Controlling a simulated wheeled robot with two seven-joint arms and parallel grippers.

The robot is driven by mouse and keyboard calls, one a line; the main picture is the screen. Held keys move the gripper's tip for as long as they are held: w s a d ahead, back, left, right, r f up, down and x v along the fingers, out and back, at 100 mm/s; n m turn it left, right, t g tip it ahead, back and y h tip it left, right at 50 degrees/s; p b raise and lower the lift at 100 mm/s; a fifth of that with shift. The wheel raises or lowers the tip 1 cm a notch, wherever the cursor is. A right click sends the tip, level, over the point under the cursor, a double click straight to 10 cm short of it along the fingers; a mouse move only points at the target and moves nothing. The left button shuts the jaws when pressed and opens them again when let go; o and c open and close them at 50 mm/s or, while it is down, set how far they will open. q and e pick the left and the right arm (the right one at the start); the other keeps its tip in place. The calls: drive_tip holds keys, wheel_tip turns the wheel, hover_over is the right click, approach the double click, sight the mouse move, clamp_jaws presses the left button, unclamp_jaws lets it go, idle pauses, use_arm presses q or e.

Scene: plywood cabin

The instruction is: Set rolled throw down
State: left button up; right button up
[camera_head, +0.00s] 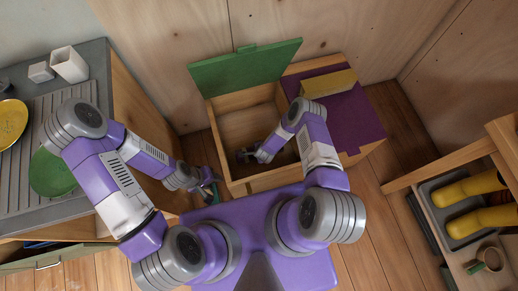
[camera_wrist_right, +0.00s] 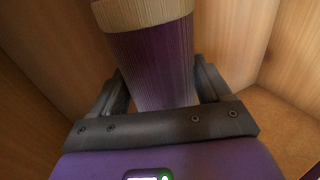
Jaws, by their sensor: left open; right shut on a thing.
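The rolled throw (camera_wrist_right: 148,60) is purple with a tan band, and in the right wrist view it stands between the two dark fingers. My right gripper (camera_wrist_right: 162,92) is shut on it, with wooden walls around. In the head view my right gripper (camera_head: 246,156) reaches down into the open wooden chest (camera_head: 232,128); the throw cannot be made out there. Whether the throw touches the chest floor cannot be told. My left gripper (camera_head: 208,190) is open and empty, outside the chest at its left.
The chest's green lid (camera_head: 245,68) stands open at the back. A counter (camera_head: 95,70) with plates is at the left.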

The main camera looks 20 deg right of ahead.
wheel_tip(320, 180, up, 9)
drive_tip(key=p, duration=0.3)
drive_tip(key=shift+f, duration=0.2)
drive_tip(key=w+d+r+n+g+y+p, duration=0.1)
drive_tip(key=w+r+n+y+p, duration=0.3)
drive_tip(key=r, duration=0.9)
drive_tip(key=w+r+n+h, duration=0.1)
drive_tip(key=r+n, duration=0.5)
drive_tip(key=r, duration=0.8)
drive_tip(key=s+d+r+n+g+y+b, duration=0.1)
drive_tip(key=s+d+r+n+g+b, duration=0.1)
drive_tip(key=s+d+r+n+b, duration=0.25)
drive_tip(key=m+t+h+p, duration=0.2)
drive_tip(key=m+t+h, duration=0.15)
drive_tip(key=m, duration=1.05)
hover_over(345, 120)
drive_tip(key=s, duration=0.2)
wheel_tip(345, 120, down, 10)
drive_tip(key=shift+m+g+h, duration=0.25)
wheel_tip(345, 120, down, 11)
drive_tip(key=b, duration=0.3)
drive_tip(key=shift+s+d+b, duration=0.1)
drive_tip(key=shift+d+b, duration=0.05)
drive_tip(key=shift+b, duration=0.15)
drive_tip(key=shift+r, duration=0.2)
